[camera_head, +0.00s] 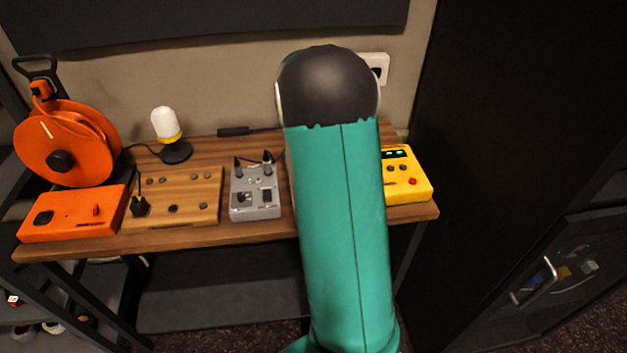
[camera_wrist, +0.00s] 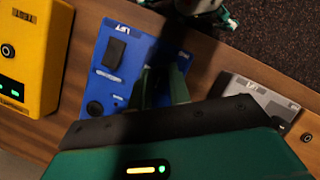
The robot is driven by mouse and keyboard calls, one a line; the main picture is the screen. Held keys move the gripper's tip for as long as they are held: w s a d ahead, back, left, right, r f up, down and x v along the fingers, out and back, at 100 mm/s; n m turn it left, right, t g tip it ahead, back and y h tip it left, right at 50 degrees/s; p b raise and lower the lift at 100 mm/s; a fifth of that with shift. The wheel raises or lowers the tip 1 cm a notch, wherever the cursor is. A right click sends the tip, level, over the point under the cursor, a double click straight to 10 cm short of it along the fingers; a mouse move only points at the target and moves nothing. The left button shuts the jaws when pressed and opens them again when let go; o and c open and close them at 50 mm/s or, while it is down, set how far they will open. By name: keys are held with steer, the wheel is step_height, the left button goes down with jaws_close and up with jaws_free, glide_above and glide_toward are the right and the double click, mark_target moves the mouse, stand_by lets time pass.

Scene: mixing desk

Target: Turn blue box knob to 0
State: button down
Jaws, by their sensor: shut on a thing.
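The blue box (camera_wrist: 108,72) lies on the wooden desk in the wrist view, turned at an angle. It has white lettering, a black rectangular switch (camera_wrist: 114,50) and a round black part (camera_wrist: 95,108) near its lower left corner. My gripper (camera_wrist: 163,84) reaches down over the right part of the blue box, its dark green fingers close together and shut on its knob. The knob is hidden between the fingers and in dark shadow, so its pointer and setting cannot be read. In the head view my teal arm covers the blue box and my gripper.
A yellow box (camera_head: 406,177) stands right of my arm, close beside the blue box. A grey box (camera_head: 255,193) stands on its other side. Further left are a wooden box (camera_head: 190,197), an orange box (camera_head: 75,215), an orange cable reel (camera_head: 62,142) and a lamp (camera_head: 167,128).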

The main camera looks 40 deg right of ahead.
steer(key=c, duration=1.3)
jaws_free()
steer(key=v, duration=1.3)
steer(key=shift+r, duration=0.4)
steer(key=shift+w, duration=0.1)
steer(key=s+a+r+t, duration=0.3)
steer(key=a+r, duration=0.2)
steer(key=a, duration=0.5)
steer(key=s+a+f+t, duration=0.1)
steer(key=s+a+t, duration=0.6)
steer(key=s+a, duration=0.7)
steer(key=a, duration=0.3)
steer(key=shift+a, duration=0.3)
